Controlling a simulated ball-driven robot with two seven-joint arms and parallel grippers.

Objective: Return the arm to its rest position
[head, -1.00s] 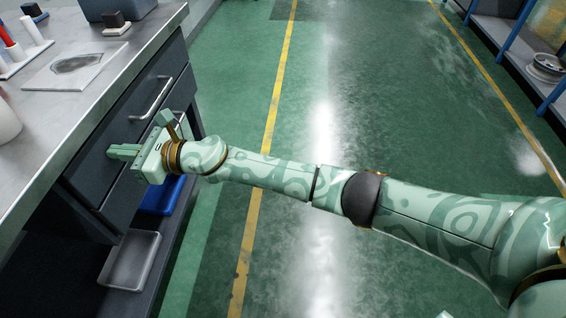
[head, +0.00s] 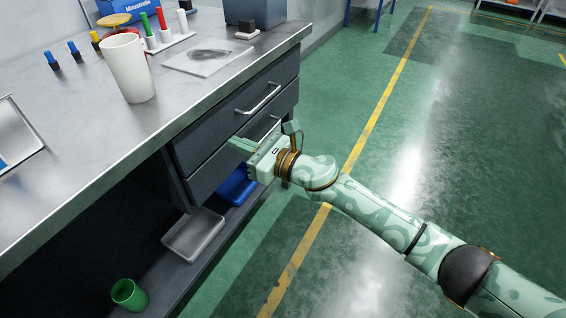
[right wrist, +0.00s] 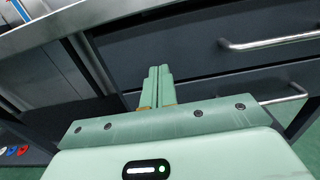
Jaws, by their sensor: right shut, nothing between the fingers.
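My right arm reaches in from the lower right in the head view. Its pale green gripper (head: 241,145) is in front of the dark drawer fronts under the metal workbench (head: 190,115). In the right wrist view the two fingers of the gripper (right wrist: 158,72) lie together with nothing between them. They point toward the drawer unit (right wrist: 200,55) and the dark gap beside it. I cannot tell the exact distance to the drawers. My left gripper is not in view.
Below are a grey tray (head: 193,234), a blue bin (head: 236,187) and a green cup (head: 129,294). The green floor at right is clear.

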